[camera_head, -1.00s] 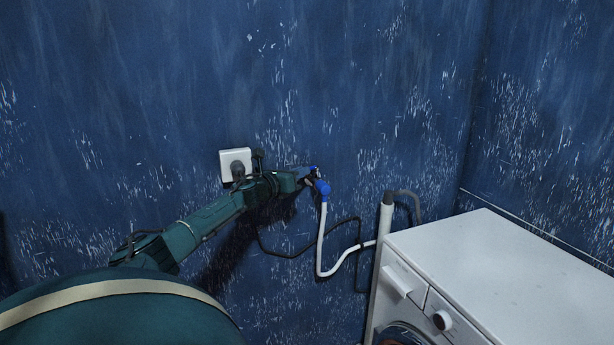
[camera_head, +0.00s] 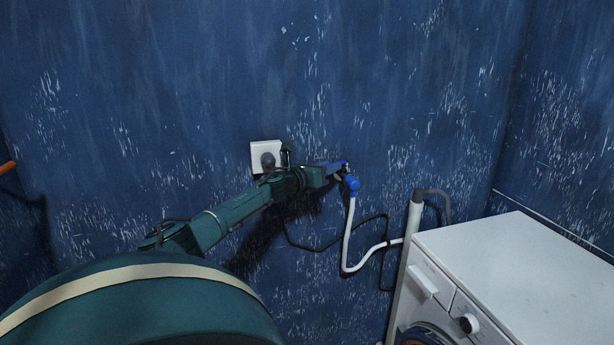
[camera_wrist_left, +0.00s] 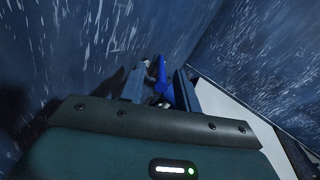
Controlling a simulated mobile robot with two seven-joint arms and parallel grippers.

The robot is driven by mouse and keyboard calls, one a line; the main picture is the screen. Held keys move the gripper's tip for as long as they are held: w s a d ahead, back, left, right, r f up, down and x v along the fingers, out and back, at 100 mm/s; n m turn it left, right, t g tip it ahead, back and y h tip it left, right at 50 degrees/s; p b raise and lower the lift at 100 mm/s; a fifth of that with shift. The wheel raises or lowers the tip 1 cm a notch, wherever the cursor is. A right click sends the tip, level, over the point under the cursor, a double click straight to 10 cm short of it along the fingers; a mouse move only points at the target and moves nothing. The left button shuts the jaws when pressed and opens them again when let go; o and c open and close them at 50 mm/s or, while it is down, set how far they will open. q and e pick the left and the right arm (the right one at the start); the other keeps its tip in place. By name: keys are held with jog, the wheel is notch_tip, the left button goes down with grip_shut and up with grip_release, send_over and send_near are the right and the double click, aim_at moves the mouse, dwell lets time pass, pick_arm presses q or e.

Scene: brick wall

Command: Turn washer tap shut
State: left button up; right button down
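The washer tap (camera_head: 345,165) is on the blue wall, with a blue hose connector (camera_head: 352,185) below it and a white hose (camera_head: 347,232) hanging down. My left gripper (camera_head: 334,170) reaches in from the left and is right at the tap, hiding part of it. In the left wrist view, my left gripper's fingers (camera_wrist_left: 160,90) stand apart, with a blue part of the tap fitting (camera_wrist_left: 166,86) and a small metal part showing between them. I cannot tell whether either finger touches the tap. My right gripper is in neither view.
A white wall socket (camera_head: 262,152) with a dark plug sits just above my left arm. A white washing machine (camera_head: 520,270) stands at the lower right, with a grey drain pipe (camera_head: 410,230) beside it. A dark cable loops below the arm. An orange object (camera_head: 7,167) shows at the left edge.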

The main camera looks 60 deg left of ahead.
pick_arm(q)
jog(key=s+d+p, duration=0.1)
jog(key=s+d, duration=0.1)
jog(key=s, duration=1)
jog(key=shift+s+d+p, duration=0.15)
jog(key=shift+d+p, duration=0.05)
jog(key=shift+p, duration=0.1)
jog(key=shift+c, duration=0.5)
